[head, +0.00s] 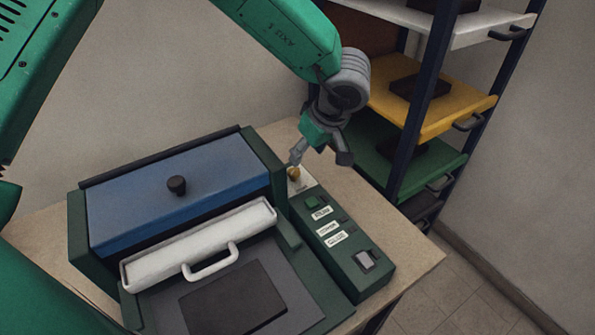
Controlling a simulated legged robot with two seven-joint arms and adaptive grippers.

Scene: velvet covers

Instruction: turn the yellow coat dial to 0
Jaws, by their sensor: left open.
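The yellow coat dial (293,174) is a small round knob at the far end of the dark green control panel (345,262). It sits on a pale plate whose markings are too small to read. My left gripper (319,160) is just above and beside the dial, with its fingers spread apart. One finger is close to the dial, and I cannot tell whether it touches. The other finger is off to the right of it. My right gripper does not show.
The machine beside the panel has a blue lid (180,195) with a black knob, a white bar with a handle (210,262), and a dark slab (232,300) in front. A shelf rack with coloured trays (425,110) stands close behind on the right. The table's right end is clear.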

